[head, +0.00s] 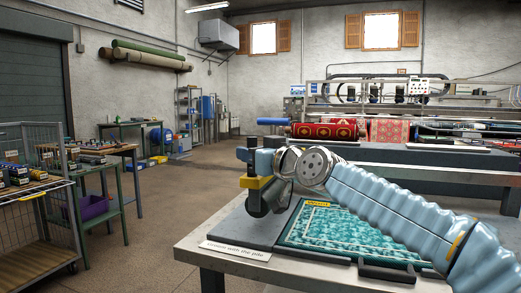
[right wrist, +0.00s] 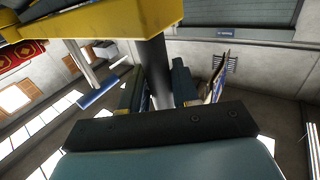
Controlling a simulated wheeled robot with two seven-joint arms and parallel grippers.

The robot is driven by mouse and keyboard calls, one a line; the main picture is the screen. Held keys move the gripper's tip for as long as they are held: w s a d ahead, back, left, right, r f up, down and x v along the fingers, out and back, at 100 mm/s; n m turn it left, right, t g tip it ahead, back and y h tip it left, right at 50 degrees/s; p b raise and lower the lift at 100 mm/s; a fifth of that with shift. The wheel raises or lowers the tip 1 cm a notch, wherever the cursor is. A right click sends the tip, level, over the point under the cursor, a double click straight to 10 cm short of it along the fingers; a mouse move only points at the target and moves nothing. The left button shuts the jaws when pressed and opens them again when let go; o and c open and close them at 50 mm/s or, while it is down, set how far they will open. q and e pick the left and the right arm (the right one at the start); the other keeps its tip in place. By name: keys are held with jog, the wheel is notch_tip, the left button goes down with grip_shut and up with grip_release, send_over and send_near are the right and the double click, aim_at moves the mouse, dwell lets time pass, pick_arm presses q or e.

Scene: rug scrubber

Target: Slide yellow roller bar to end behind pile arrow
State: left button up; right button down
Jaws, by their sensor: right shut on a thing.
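The yellow roller bar (head: 254,183) shows end-on as a yellow block with a dark grey roller below it, at the left side of a teal patterned rug (head: 335,233). In the right wrist view its yellow block (right wrist: 105,22) is close by, with a dark round post (right wrist: 156,72) running from it between my fingers. My right gripper (head: 252,160) is shut on the bar at this post; my arm hides part of the bar and rug. A small yellow mark (head: 317,204), perhaps the pile arrow, lies at the rug's far edge; its direction is too small to read. My left gripper is not in view.
The rug lies on a grey table (head: 200,262) with a lettered strip (head: 238,253) ending in "with the pile" along its front. A machine with a red rug (head: 325,131) stands behind.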

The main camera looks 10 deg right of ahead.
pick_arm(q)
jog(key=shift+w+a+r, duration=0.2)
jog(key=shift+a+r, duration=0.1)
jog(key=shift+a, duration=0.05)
pick_arm(e)
jog(key=shift+w+a+r, duration=0.1)
jog(key=shift+w+a, duration=0.25)
jog(key=shift+a, duration=0.2)
jog(key=c, duration=1)
grip_release()
jog(key=shift+w+a, duration=0.15)
jog(key=shift+a, duration=0.05)
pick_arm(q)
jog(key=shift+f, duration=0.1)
pick_arm(e)
jog(key=shift+d, duration=0.1)
jog(key=shift+s+d, duration=0.15)
jog(key=shift+s, duration=0.25)
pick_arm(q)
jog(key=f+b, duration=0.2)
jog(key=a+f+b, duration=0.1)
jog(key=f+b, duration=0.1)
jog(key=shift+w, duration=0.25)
pick_arm(e)
jog(key=v, duration=1.3)
